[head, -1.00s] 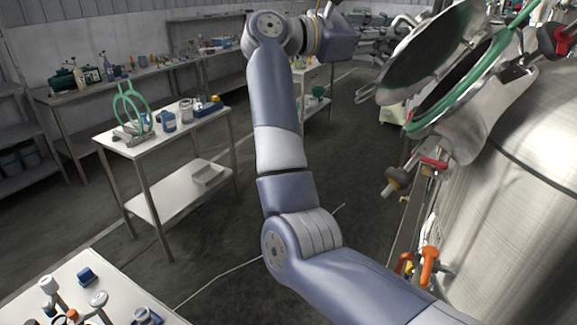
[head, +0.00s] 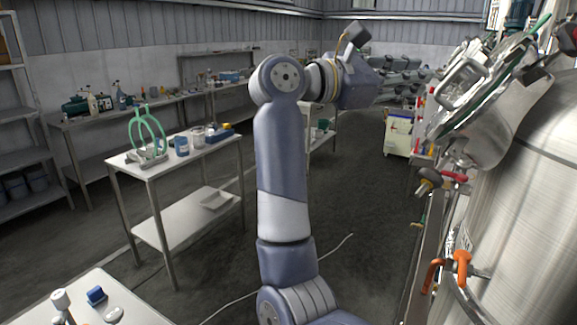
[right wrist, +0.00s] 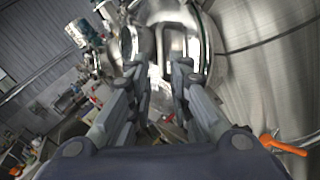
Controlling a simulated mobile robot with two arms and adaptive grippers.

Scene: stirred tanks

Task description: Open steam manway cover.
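The round steam manway cover (head: 480,92), with a squared metal handle (head: 463,84), is at the right in the head view. It is tilted at the top of its steel neck (head: 520,112) on the tank, with green gasket edging. The angle hides how wide the gap between cover and neck is. My right gripper (head: 412,75) is left of the cover, apart from the handle in the picture. In the right wrist view its fingers (right wrist: 160,66) are spread with nothing clearly held, pointing toward blurred steel fittings. My left gripper is out of view.
A clamp with orange handles (head: 460,266) and a knob with a red lever (head: 430,180) are on the tank side.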

